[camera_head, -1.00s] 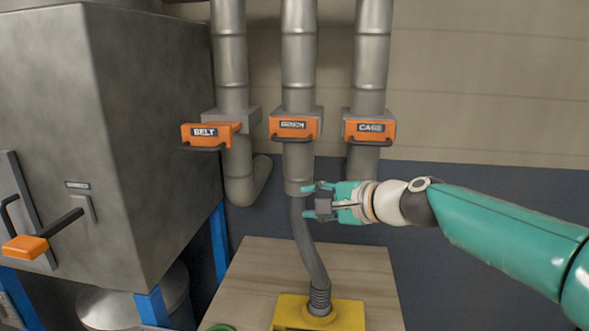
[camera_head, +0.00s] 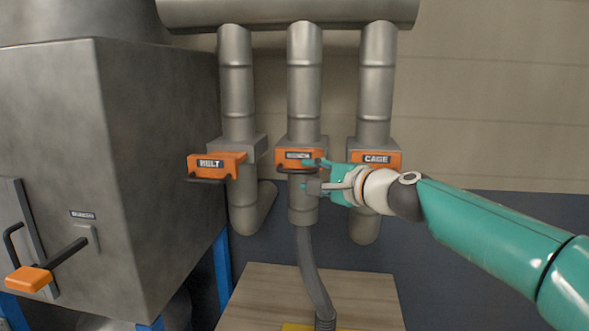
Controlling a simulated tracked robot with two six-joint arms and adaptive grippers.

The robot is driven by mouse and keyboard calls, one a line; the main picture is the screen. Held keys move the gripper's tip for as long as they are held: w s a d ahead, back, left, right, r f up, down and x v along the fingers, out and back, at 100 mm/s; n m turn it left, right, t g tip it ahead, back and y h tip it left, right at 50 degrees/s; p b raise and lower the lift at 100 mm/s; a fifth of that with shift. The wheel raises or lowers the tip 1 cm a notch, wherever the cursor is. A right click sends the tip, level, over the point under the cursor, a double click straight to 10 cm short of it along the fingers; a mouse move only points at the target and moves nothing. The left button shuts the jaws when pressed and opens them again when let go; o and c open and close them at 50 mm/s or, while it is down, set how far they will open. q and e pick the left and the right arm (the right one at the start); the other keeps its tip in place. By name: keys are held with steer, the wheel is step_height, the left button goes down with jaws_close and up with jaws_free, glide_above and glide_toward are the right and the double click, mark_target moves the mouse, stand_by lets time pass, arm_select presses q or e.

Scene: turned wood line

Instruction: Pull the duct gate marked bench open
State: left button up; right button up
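The duct gate marked bench (camera_head: 283,162) is an orange plate with a dark handle bar under it, on the middle grey duct. It sits close against its grey housing. My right gripper (camera_head: 311,175) is at the lower right of this gate, its fingers pointing left. The fingers are apart, one at the plate's lower edge and one below the handle's level. Nothing shows gripped between them; whether they touch the handle I cannot tell. My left gripper is out of view.
The belt gate (camera_head: 230,162) on the left stands farther out from its housing. A grey metal cabinet (camera_head: 150,160) fills the left. A wooden bench top (camera_head: 265,295) lies below.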

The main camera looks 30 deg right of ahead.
mark_target(298, 173)
steer(key=w, duration=0.3)
steer(key=w+a, duration=0.1)
steer(key=w, duration=0.1)
steer(key=shift+w+f+p, duration=0.1)
steer(key=shift+f+p, duration=0.25)
steer(key=shift+p, duration=0.05)
steer(key=shift+d, duration=0.1)
jaws_close()
